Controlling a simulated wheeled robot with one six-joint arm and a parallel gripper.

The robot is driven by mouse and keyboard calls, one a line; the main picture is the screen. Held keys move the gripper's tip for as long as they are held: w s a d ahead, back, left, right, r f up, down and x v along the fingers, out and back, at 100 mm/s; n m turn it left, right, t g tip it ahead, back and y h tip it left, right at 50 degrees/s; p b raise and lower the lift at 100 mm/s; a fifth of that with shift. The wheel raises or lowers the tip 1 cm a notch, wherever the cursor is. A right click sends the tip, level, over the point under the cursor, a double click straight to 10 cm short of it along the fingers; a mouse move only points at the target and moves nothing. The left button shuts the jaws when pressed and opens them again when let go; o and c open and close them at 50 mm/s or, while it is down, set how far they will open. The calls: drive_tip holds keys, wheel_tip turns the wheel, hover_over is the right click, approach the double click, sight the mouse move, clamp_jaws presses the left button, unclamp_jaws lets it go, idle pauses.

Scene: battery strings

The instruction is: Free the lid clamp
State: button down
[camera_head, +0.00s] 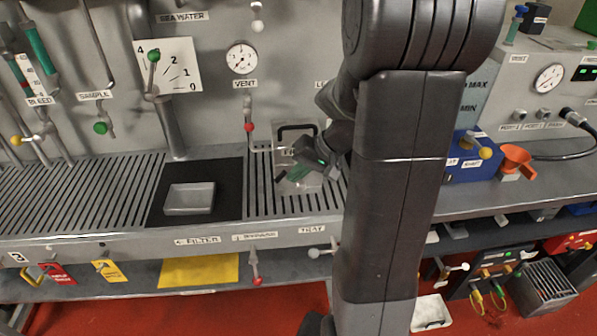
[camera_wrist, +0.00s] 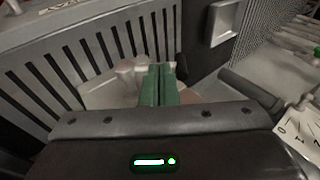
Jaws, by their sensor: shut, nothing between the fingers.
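My gripper (camera_head: 294,176) is at the right part of the slatted grating, with its green fingers together. In the wrist view my gripper (camera_wrist: 160,72) shows its two green fingers side by side, with nothing between them. A pale plate-like piece (camera_wrist: 105,95) lies under the fingers on the slats. A small pale rounded piece (camera_wrist: 126,70) is close to the left of the fingertips; I cannot tell if they touch or if it is the lid clamp. A black handle frame (camera_head: 297,127) stands just behind my gripper. My arm and fingers hide part of this area.
A grey square dish (camera_head: 190,198) sits on the black panel left of the grating. A red-knobbed lever (camera_head: 249,127) hangs under the vent gauge (camera_head: 241,57).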

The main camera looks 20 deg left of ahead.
drive_tip(key=shift+s+a+f+t+h+p, duration=0.2)
drive_tip(key=shift+s+a+f+t+h, duration=0.2)
drive_tip(key=shift+a+h, duration=0.3)
drive_tip(key=shift+s+a+f+t+h+p, duration=0.15)
drive_tip(key=shift+s+a+f+t+h, duration=0.15)
drive_tip(key=shift+a+f+t+h, duration=0.35)
drive_tip(key=shift+s+d, duration=0.1)
drive_tip(key=shift+d, duration=0.05)
drive_tip(key=shift+r, duration=0.1)
